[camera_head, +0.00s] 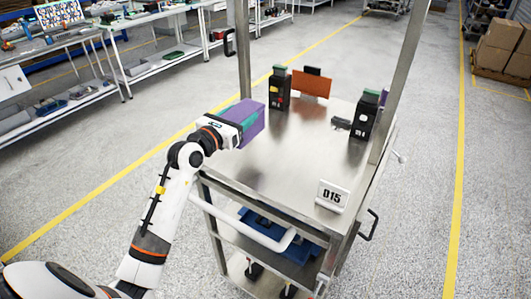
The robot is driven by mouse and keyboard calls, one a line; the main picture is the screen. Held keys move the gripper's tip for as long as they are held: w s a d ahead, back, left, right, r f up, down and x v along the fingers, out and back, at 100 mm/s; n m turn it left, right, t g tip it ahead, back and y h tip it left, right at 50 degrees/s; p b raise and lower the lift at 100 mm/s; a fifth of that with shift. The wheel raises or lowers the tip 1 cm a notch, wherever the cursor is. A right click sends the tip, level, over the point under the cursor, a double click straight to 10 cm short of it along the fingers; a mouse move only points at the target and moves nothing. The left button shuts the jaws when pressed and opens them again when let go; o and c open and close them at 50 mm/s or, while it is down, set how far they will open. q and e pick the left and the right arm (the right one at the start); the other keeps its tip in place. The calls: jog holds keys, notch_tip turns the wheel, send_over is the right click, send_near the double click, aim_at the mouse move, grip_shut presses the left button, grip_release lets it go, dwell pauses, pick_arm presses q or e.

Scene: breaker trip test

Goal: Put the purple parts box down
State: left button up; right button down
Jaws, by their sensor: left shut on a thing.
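The purple parts box (253,127) is at the left side of the metal cart's top (270,165). My left gripper (236,128) is shut on the purple parts box, with the arm coming in from the lower left. The gripper's fingers are mostly hidden, and I cannot tell whether the box touches the cart top. My right gripper is not in view.
Two black breaker units stand on the cart, at the back left (279,88) and right (366,115). An orange panel (311,83) stands at the back. A "015" sign (332,195) sits at the front right corner. Metal posts rise beside the cart top. Its middle is clear.

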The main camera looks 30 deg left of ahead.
pick_arm(q)
notch_tip(320, 180, down, 4)
jog(key=shift+a+f, duration=0.15)
notch_tip(320, 180, down, 3)
jog(key=shift+f, duration=0.5)
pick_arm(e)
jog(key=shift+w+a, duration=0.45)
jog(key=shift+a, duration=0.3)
pick_arm(q)
jog(key=o, duration=1.2)
jog(key=shift+f, duration=0.15)
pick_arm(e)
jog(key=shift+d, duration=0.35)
